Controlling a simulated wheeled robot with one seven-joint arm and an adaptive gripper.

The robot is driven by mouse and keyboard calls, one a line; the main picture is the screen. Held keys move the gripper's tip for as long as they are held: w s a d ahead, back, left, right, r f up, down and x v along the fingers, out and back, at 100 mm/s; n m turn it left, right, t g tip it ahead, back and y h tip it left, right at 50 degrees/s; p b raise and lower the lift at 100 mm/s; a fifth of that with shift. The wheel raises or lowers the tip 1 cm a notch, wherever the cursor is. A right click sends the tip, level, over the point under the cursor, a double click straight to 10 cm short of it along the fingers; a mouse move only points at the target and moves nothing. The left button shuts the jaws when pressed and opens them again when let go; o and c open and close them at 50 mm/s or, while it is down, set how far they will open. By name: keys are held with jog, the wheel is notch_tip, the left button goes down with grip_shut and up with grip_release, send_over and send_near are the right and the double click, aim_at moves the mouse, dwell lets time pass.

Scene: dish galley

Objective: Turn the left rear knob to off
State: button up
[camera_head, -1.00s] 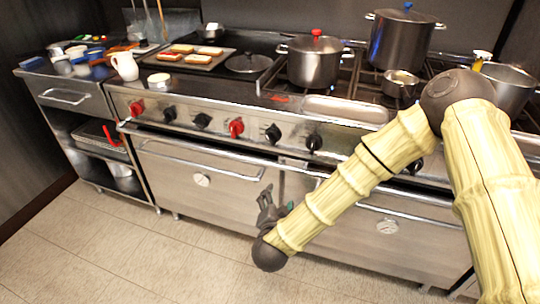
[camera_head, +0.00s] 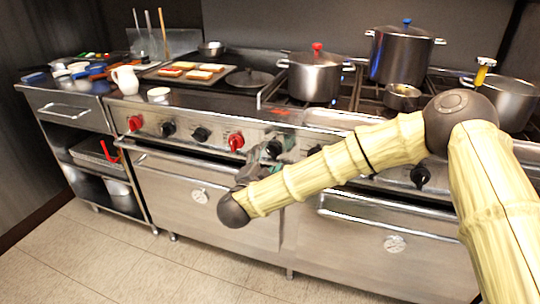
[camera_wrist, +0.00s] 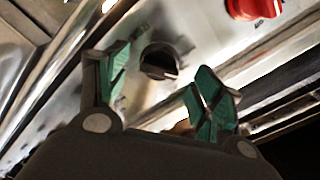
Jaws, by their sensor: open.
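A black knob (camera_wrist: 160,62) sits on the steel control panel between the spread fingers of my gripper (camera_wrist: 163,85) in the wrist view. The fingers have green pads and are open, with the knob just beyond them; contact is not visible. In the head view my gripper (camera_head: 262,160) is at the stove front, beside the black knob (camera_head: 274,148) right of a red knob (camera_head: 236,141). That red knob also shows at the wrist view's top right (camera_wrist: 252,8). I cannot read which knob is labelled left rear.
Other knobs line the panel, including a red one (camera_head: 135,122) at far left and a black one (camera_head: 420,175) at right. Oven handles (camera_head: 185,160) jut out below. A red-knobbed pot (camera_head: 314,78) and a tall pot (camera_head: 400,55) stand on the stovetop. The floor in front is clear.

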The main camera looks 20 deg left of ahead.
aim_at(270, 154)
jog(key=shift+w+d, duration=0.1)
jog(key=shift+w, duration=1.5)
jog(key=shift+c, duration=0.4)
jog(key=c, duration=1)
